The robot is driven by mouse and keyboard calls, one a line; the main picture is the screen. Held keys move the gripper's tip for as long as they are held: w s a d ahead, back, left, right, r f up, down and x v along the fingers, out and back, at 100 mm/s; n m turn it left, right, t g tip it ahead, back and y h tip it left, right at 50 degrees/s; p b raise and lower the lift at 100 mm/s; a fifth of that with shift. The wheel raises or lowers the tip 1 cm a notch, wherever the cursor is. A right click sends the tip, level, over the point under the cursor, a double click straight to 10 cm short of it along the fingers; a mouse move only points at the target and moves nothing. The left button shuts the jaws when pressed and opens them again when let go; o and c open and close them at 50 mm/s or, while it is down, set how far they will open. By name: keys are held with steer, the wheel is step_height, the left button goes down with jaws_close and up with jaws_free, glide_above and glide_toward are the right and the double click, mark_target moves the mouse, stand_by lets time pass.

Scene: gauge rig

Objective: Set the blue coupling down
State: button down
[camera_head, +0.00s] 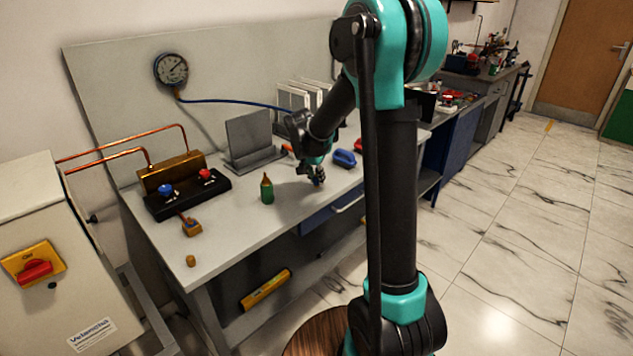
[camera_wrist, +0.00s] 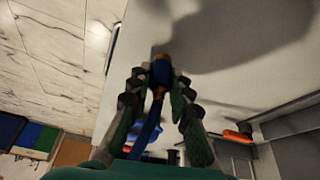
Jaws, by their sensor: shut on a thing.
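My gripper (camera_head: 314,176) is low over the front part of the bench top, right of the green bottle. In the wrist view my gripper (camera_wrist: 160,88) is shut on the blue coupling (camera_wrist: 160,72), which has a brass-coloured end pointing away from my palm. A blue strip, seemingly a hose, runs back from it between the fingers. In the head view only a bit of blue (camera_head: 320,180) shows at the fingertips. I cannot tell whether the coupling touches the bench. The blue hose (camera_head: 235,101) leaves the pressure gauge (camera_head: 171,69) and passes behind my arm.
The grey bench top (camera_head: 235,235) is clear in front of my gripper. A green bottle (camera_head: 267,190) stands to the left. A black valve block (camera_head: 187,194) with blue and red knobs is further left. A blue object (camera_head: 345,158) lies to the right; a grey stand (camera_head: 250,140) is behind.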

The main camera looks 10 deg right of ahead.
steer(key=shift+f, duration=0.75)
steer(key=shift+f, duration=0.1)
steer(key=c, duration=1.4)
jaws_free()
steer(key=v, duration=1.2)
steer(key=s+d+f+n+y, duration=0.1)
steer(key=s+f, duration=0.3)
steer(key=s, duration=0.5)
steer(key=s+d+f+n+y, duration=0.1)
steer(key=s+d+f+n, duration=0.2)
steer(key=s, duration=0.6)
steer(key=s+d+f+n, duration=0.3)
steer(key=s+f, duration=0.4)
steer(key=s, duration=0.2)
steer(key=shift+n+t+y, duration=0.4)
steer(key=shift+f, duration=0.1)
